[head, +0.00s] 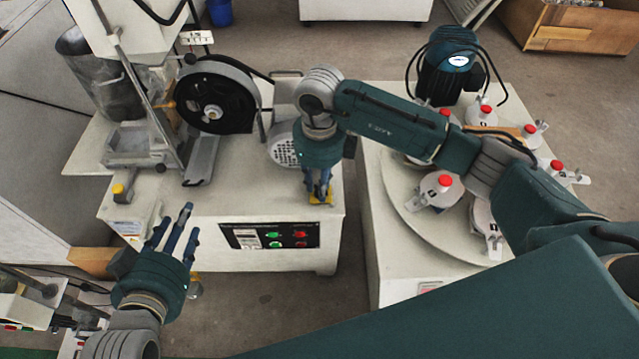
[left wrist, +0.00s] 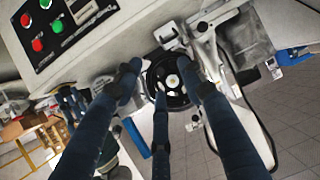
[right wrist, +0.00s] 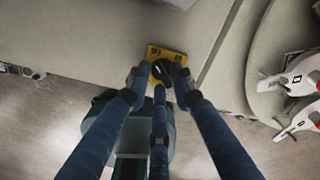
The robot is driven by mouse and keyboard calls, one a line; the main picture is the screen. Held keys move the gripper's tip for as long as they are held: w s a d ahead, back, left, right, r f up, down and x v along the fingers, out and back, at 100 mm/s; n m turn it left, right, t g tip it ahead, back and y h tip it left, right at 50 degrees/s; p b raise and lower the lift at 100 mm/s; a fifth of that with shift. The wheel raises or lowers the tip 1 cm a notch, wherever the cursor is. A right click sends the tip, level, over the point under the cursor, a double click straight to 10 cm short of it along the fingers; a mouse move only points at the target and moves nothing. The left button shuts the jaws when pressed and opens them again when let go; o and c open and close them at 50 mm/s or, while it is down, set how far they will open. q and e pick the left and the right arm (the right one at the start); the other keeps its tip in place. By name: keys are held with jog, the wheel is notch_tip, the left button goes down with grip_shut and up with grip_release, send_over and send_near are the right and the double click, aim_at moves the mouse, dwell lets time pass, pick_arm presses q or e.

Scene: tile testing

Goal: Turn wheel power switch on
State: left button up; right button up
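A yellow plate with a black rotary knob (right wrist: 168,70) sits on the top of the machine cabinet near its edge in the right wrist view. The yellow plate also shows in the head view (head: 322,194), partly hidden by fingers. My right gripper (right wrist: 161,82) is over this switch, fingers apart and pointing down around the knob. Whether they touch it I cannot tell. My left gripper (head: 172,228) is open and empty, left of the button panel. Its spread fingers also show in the left wrist view (left wrist: 160,72). The black wheel (head: 213,98) stands on the machine.
A front panel (head: 270,236) carries green and red buttons and also shows in the left wrist view (left wrist: 58,28). A second cabinet at right bears a round plate (head: 399,196) with red-topped holders and a motor (head: 447,72). A gap separates the cabinets.

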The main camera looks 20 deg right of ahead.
grip_shut()
